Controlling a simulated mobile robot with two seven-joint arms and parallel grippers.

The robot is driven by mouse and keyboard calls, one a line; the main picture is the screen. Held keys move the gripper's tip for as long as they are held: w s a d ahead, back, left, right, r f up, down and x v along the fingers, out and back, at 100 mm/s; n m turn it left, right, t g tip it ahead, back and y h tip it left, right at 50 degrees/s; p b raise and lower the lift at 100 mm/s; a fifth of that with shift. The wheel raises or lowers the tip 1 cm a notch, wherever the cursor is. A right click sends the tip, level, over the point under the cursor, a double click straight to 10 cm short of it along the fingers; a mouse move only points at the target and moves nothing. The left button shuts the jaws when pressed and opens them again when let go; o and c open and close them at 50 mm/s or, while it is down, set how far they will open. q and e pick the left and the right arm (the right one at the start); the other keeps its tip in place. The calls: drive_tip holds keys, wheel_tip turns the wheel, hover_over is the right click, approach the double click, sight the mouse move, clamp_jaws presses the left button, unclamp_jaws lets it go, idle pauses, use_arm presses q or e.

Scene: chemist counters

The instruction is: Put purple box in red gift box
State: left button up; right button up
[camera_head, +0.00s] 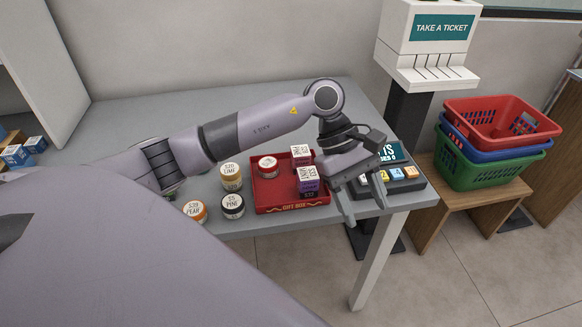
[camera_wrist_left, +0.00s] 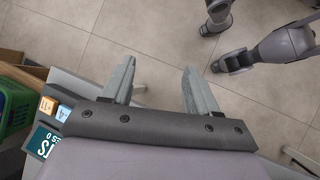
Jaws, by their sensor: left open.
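The red gift box (camera_head: 277,205) is a shallow open tray near the front edge of the grey table. The purple box (camera_head: 308,187), with a white label on top, is inside the gift box at its front right corner. My left gripper (camera_head: 365,210) is open and empty, just right of the gift box, pointing down past the table's front edge. In the left wrist view my left gripper (camera_wrist_left: 159,66) has its fingers apart with only floor between them; the gift box and purple box are not in that view. My right gripper is not in view.
The gift box also holds a white-lidded jar (camera_head: 268,166) and a red box (camera_head: 301,155). Several jars, such as the pine jar (camera_head: 232,206), stand left of it. Stacked baskets (camera_head: 490,165) are on a wooden stand. The back table is clear.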

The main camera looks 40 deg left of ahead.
use_arm(q)
drive_tip(key=s+d+r+n+t+h, duration=0.25)
drive_tip(key=d+n+h, duration=0.3)
drive_tip(key=n, duration=0.35)
drive_tip(key=s+d+r+n+t+h, duration=0.1)
drive_tip(key=d+r+n+t+h, duration=0.1)
drive_tip(key=d+n+t+h, duration=0.45)
drive_tip(key=a+f+n+t+y, duration=0.4)
drive_tip(key=a+f+n+y, duration=0.35)
drive_tip(key=n, duration=0.85)
drive_tip(key=a+f+n+t+y, duration=0.4)
drive_tip(key=a+f+n+y, duration=0.3)
drive_tip(key=n, duration=1)
drive_tip(key=s+a+f+n+g+y, duration=0.2)
drive_tip(key=s+f+n+g, duration=0.3)
drive_tip(key=s+f+n, duration=0.4)
wheel_tip(320, 180, down, 4)
drive_tip(key=shift+s+a+r, duration=0.2)
drive_tip(key=shift+s+a, duration=0.05)
drive_tip(key=shift+s, duration=0.75)
drive_tip(key=shift+y, duration=0.25)
